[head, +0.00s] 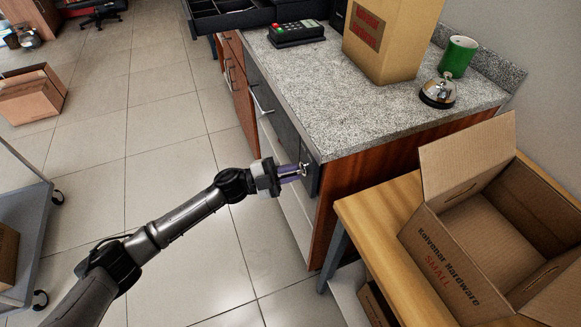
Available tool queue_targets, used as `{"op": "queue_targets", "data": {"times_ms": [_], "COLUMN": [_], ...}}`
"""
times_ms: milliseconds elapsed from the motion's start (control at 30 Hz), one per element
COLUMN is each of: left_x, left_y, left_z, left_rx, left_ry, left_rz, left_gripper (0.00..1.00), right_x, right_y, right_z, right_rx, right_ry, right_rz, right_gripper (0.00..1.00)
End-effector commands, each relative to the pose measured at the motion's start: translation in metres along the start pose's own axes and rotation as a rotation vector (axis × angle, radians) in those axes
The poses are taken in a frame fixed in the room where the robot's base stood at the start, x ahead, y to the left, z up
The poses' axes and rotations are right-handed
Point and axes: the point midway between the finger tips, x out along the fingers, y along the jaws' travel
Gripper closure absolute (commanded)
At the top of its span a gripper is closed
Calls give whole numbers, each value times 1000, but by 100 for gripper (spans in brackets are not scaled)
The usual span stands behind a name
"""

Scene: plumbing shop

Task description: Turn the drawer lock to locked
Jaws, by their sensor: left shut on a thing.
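The drawer lock (306,169) shows as a small metal piece on the dark drawer front (283,127) of the counter, near its right end. My left gripper (301,172) is at the lock, with its fingers shut on the small metal piece there, which looks like the key or knob of the lock. The fingers partly hide it, so I cannot tell which way it is turned. The drawer looks closed. My right gripper is not in view.
A wooden table (372,213) with an open box (448,254) stands close at right.

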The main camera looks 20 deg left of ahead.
Motion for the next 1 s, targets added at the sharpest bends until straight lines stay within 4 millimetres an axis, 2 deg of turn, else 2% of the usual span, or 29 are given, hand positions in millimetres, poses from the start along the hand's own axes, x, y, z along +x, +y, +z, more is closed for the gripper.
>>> {"op": "queue_targets", "data": {"times_ms": [33,500,1000], "left_x": [2,2,2], "left_y": [-4,-4,-2], "left_z": [-3,-3,-2], "left_rx": [43,421,621], "left_ry": [3,5,5], "left_rz": [18,173,255], "left_gripper": [100,100,100], "right_x": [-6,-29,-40], "right_y": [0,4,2], "right_z": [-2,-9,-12], "right_rx": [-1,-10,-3], "right_ry": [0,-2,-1], "right_rz": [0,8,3], "right_gripper": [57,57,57]}}
